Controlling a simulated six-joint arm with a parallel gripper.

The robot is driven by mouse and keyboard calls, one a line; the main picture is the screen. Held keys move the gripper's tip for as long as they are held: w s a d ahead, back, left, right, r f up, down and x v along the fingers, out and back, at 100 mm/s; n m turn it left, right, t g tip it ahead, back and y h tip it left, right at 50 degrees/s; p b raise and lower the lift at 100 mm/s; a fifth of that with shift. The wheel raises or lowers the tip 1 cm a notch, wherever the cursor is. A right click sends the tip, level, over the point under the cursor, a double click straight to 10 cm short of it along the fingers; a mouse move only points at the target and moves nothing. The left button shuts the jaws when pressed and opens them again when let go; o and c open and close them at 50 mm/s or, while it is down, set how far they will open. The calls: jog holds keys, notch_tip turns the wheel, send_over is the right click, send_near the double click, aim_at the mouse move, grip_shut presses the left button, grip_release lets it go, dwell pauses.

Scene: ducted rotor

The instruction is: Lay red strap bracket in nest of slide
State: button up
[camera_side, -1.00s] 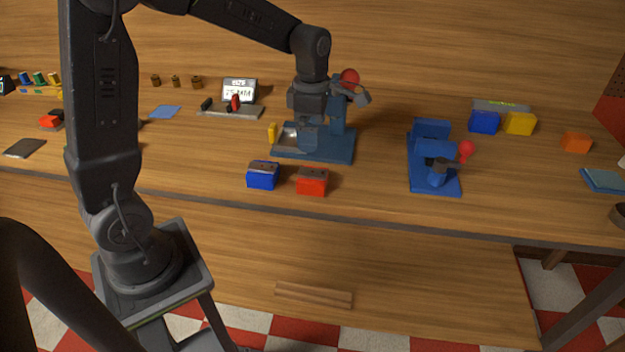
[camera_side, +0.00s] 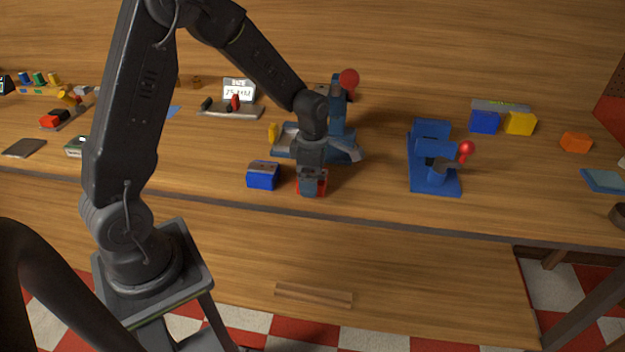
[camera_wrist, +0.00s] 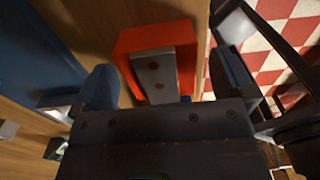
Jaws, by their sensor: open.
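The red strap bracket (camera_side: 324,184) shows as a red block at the front of the bench, mostly hidden under my gripper (camera_side: 311,187) in the side view. In the wrist view the bracket (camera_wrist: 155,45) is a red body with a grey metal strip with holes along it. My gripper (camera_wrist: 168,85) is open, its two fingers apart on either side of the strip end. I cannot tell whether they touch it. The blue press (camera_side: 338,115) with a red ball knob stands just behind. Its slide (camera_side: 285,140) is at the left of its base, by a yellow tab; the nest is partly hidden by my arm.
A blue block with a similar strip (camera_side: 263,175) stands close to the left of my gripper. A second blue press (camera_side: 433,165) with a red knob stands to the right. A scale-like display (camera_side: 239,92) is behind. The bench front edge is close.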

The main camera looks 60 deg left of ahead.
jog(key=c, duration=1.1)
jog(key=shift+c, duration=0.2)
jog(key=shift+r, duration=0.1)
notch_tip(320, 180, up, 4)
jog(key=shift+r, duration=0.1)
jog(key=s+a+r, duration=0.6)
jog(key=a, duration=0.3)
jog(key=m, duration=2.4)
send_over(325, 181)
jog(key=a, duration=0.1)
jog(key=f, duration=0.3)
jog(key=shift+s+a, duration=0.2)
jog(key=shift+w+d+f+m, duration=0.15)
jog(key=shift+d+m, duration=0.2)
jog(key=shift+m, duration=0.4)
jog(key=shift+w+d+f+m, duration=0.1)
jog(key=shift+d+m, duration=0.25)
jog(key=shift+m, duration=0.4)
